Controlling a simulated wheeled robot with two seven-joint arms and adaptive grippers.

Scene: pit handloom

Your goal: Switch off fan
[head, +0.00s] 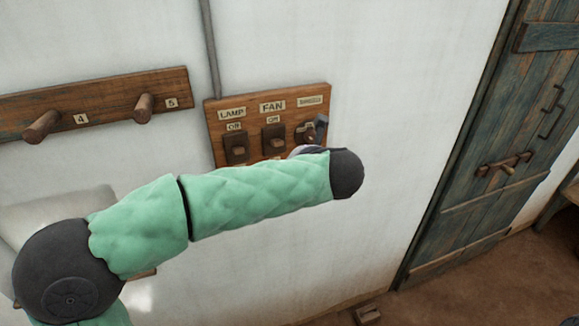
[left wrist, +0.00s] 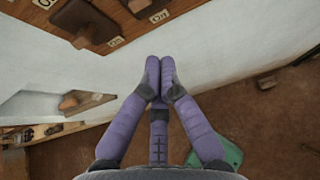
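The wooden switch board (head: 214,120) is on the white wall, with switches under labels LAMP, FAN and a third I cannot read. My left arm crosses in front of the board's lower edge and hides most of my left gripper in the head view. In the left wrist view, my left gripper (left wrist: 159,82) has its purple fingers together and empty, below and right of the board (left wrist: 105,25). My right gripper is not in view.
A peg rail (head: 95,105) with wooden pegs, numbered 4 and 5, is on the wall to the left. A conduit (head: 211,45) runs up from the board. A weathered door (head: 490,150) with a bolt stands at right. The brown floor (head: 470,275) before it is mostly clear.

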